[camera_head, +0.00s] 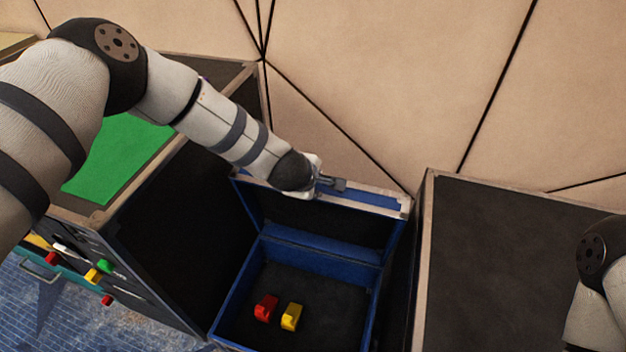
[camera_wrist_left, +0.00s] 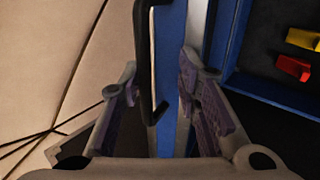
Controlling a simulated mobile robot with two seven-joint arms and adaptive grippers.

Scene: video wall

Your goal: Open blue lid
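The blue lid (camera_head: 378,200) stands raised, roughly upright, at the back of a blue box (camera_head: 237,287), so the inside of the box shows. My left gripper (camera_head: 328,184) is at the lid's upper edge. In the left wrist view its two fingers (camera_wrist_left: 160,80) are apart, one on each side of the lid's edge (camera_wrist_left: 171,60). A black handle (camera_wrist_left: 143,60) on the lid lies between the fingers. I cannot tell whether either finger touches the lid. My right gripper is out of view; only part of that arm shows at the right edge.
A red block (camera_head: 265,307) and a yellow block (camera_head: 291,316) lie inside the box. A dark cabinet with a green top panel (camera_head: 118,158) stands at the left, with coloured knobs on its front. A dark-topped case (camera_head: 500,250) stands at the right. A beige panelled wall (camera_head: 390,80) is close behind.

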